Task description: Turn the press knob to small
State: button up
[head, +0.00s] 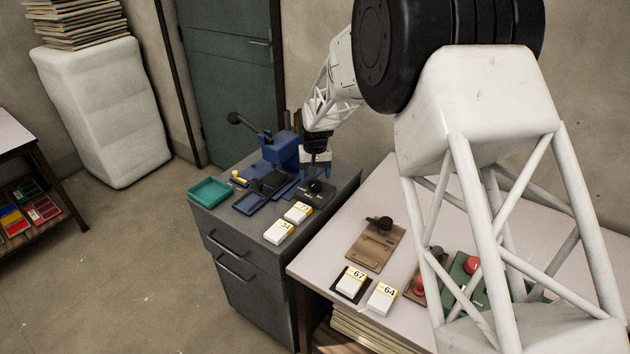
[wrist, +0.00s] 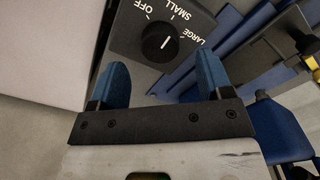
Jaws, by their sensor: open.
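The press knob (wrist: 160,42) is a round black dial on a dark plate (wrist: 127,42) in the wrist view. White labels OFF, SMALL and LARGE surround its far and right sides. A short white mark shows on the knob; I cannot tell exactly which label it points to. My gripper (wrist: 163,66) is open, its two blue fingers apart. The knob appears just beyond the fingertips, between their lines; I see no contact. In the head view the knob (head: 315,186) sits on the grey cabinet, right of the blue press (head: 283,150), with my gripper (head: 316,172) just above it.
A teal tray (head: 209,191) and white number cards (head: 279,231) sit on the grey cabinet (head: 257,240). The press's black-tipped lever (head: 235,118) sticks out left. A pale table (head: 330,243) to the right holds more cards and a brown board (head: 375,250) with a black knob.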

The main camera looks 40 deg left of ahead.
aim_at(315, 184)
jog(key=shift+r, duration=1.85)
